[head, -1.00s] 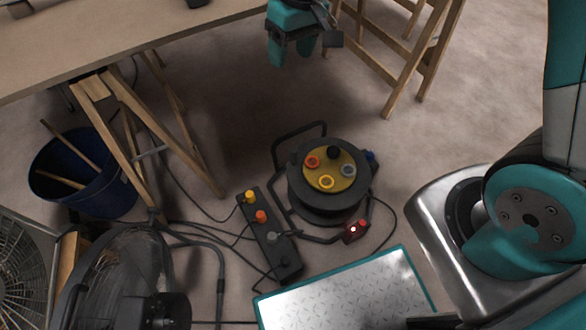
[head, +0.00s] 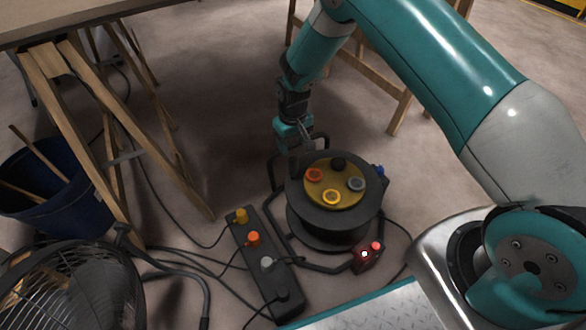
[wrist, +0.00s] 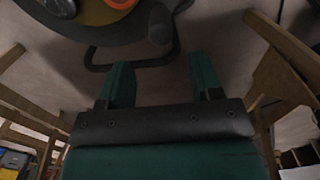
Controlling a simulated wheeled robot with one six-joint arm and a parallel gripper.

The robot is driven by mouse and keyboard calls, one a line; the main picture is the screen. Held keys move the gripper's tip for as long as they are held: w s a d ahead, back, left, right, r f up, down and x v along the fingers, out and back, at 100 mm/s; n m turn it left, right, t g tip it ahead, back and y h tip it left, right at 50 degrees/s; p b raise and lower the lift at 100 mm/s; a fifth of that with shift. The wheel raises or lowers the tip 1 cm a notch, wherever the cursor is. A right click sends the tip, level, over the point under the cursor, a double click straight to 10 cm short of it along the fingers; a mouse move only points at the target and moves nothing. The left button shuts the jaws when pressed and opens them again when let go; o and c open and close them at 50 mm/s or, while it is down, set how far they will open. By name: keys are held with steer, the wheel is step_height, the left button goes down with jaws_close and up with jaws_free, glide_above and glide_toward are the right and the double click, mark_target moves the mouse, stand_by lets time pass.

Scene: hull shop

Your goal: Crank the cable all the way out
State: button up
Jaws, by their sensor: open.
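A black cable reel (head: 325,221) stands on the floor, its yellow face with several coloured sockets turned up. A dark knob (head: 338,164) shows at the face's far edge. My gripper (head: 294,148) is at the reel's far left rim, pointing down, its jaws open and apparently empty. In the wrist view the open teal fingers (wrist: 162,78) are short of the reel's rim, and a dark upright knob (wrist: 161,27) stands beyond the gap between them. I cannot tell how much cable is on the drum.
A black power strip (head: 264,262) with several plugs lies left of the reel. A red switch box (head: 368,257) is at its front right. A fan (head: 70,290), blue bucket (head: 60,205) and trestle table (head: 70,15) stand left. A metal plate (head: 380,312) is in front.

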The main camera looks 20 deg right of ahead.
mark_target(293, 159)
step_height(293, 159, down, 10)
steer(key=b, duration=0.3)
steer(key=shift+r, duration=0.15)
jaws_close()
